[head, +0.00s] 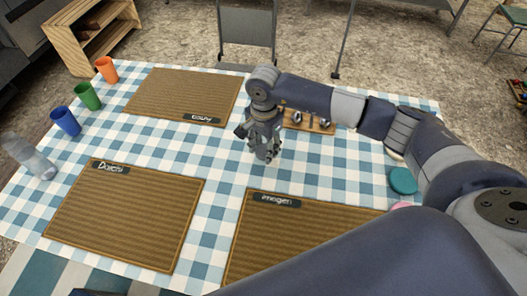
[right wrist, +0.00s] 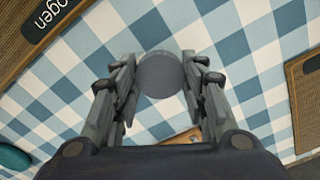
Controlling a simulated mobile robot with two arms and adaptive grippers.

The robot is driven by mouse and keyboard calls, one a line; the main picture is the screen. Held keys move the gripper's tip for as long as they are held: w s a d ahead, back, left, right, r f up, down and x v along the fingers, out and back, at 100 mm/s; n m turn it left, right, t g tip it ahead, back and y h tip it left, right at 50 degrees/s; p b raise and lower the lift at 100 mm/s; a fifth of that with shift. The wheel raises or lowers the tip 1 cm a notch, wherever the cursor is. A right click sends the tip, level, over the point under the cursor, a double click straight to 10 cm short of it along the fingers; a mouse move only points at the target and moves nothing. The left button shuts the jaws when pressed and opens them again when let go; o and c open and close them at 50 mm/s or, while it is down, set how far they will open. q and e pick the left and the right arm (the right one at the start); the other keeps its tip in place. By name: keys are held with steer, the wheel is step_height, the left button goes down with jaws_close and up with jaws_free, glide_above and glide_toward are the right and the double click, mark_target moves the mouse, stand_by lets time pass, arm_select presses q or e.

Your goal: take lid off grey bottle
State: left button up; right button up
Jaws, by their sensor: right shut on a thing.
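My right gripper (head: 263,152) is low over the checked cloth, near the middle of the table. In the right wrist view its two fingers (right wrist: 160,95) stand on either side of a round grey thing (right wrist: 160,75), seen from its flat top, and are shut on it. It looks like the grey lid or the top of the grey bottle; I cannot tell whether a bottle is under it. In the head view the gripper hides it. A clear greyish bottle (head: 30,157) stands at the table's left edge. My left gripper is not in view.
Orange (head: 106,69), green (head: 88,96) and blue (head: 65,121) cups line the left side. Brown placemats (head: 125,215) lie on the cloth. A wooden board with small items (head: 308,121) is behind the right gripper. A teal disc (head: 402,180) lies at the right under my arm.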

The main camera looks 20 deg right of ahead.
mark_target(263, 151)
step_height(263, 151, down, 3)
steer(key=shift+f+p, duration=0.1)
steer(key=shift+p, duration=0.3)
steer(key=shift+f, duration=0.1)
steer(key=shift+f, duration=0.15)
steer(key=o, duration=1.2)
steer(key=shift+r, duration=0.55)
step_height(263, 151, up, 11)
steer(key=b, duration=0.2)
steer(key=shift+r, duration=0.15)
